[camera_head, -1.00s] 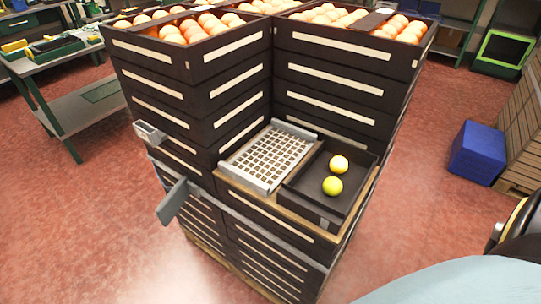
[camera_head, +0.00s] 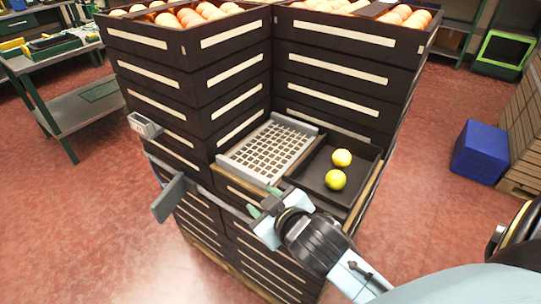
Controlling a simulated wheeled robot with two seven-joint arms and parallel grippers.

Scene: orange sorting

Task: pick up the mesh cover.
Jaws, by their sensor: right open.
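The mesh cover (camera_head: 262,152) is a light grey grid with raised end bars. It lies in the notch of the crate stack, left of a dark tray. My right gripper (camera_head: 264,201) is open and empty, in front of the cover's near edge in the head view. Its greenish fingertips point toward the cover. One fingertip appears close to the near end bar, but I cannot tell whether it touches. My left gripper is out of view.
Tall dark crates (camera_head: 190,70) of oranges rise behind and left. A grey plate (camera_head: 172,198) juts out at the left front. A blue box (camera_head: 480,152) stands on the floor at right.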

